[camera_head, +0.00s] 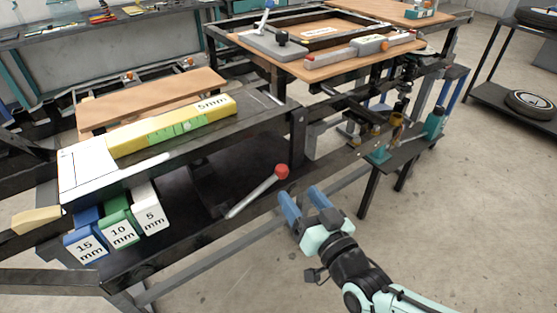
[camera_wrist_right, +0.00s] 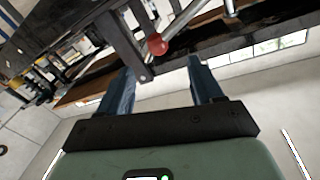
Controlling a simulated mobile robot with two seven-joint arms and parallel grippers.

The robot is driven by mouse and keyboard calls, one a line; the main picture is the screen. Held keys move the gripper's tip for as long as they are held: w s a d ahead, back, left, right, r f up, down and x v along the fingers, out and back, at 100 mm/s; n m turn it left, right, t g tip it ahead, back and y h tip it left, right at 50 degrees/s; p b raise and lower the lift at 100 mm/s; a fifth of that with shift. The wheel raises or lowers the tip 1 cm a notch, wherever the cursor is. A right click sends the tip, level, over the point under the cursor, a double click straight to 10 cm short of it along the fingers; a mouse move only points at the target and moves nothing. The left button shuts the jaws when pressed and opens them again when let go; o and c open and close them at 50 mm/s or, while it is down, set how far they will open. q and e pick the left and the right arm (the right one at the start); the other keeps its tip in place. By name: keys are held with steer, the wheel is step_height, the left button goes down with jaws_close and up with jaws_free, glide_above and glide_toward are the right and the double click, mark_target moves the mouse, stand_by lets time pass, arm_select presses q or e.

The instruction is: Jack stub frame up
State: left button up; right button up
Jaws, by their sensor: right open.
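A pale lever with a red knob (camera_head: 281,171) slants up from the lower part of the dark steel stub frame (camera_head: 298,132). My right gripper (camera_head: 302,203) is open and empty, just below and to the right of the red knob, apart from it. In the right wrist view the red knob (camera_wrist_right: 157,45) shows beyond the gap between the two blue fingers (camera_wrist_right: 161,70), near a dark frame post (camera_wrist_right: 125,40). The lever's lower end lies in the shadow of the frame. My left gripper is not in view.
Blocks marked 15 mm (camera_head: 86,246), 10 mm (camera_head: 120,232) and 5 mm (camera_head: 150,215) hang at the frame's left side. A yellow-green 5mm gauge (camera_head: 175,128) lies on top. A teal-ended fixture (camera_head: 378,154) stands right of the frame. The floor (camera_head: 460,230) at right is clear.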

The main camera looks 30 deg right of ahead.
mark_target(283, 173)
steer(key=w+p, duration=0.3)
steer(key=shift+w+d+r, duration=0.15)
steer(key=w, duration=0.8)
steer(key=shift+w+d+f, duration=0.1)
steer(key=shift+d+f, duration=0.1)
steer(key=shift+d, duration=0.15)
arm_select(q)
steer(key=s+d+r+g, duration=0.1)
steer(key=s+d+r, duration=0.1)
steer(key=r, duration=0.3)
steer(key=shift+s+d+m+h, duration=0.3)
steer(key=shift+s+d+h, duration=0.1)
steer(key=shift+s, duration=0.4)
arm_select(e)
jaws_close()
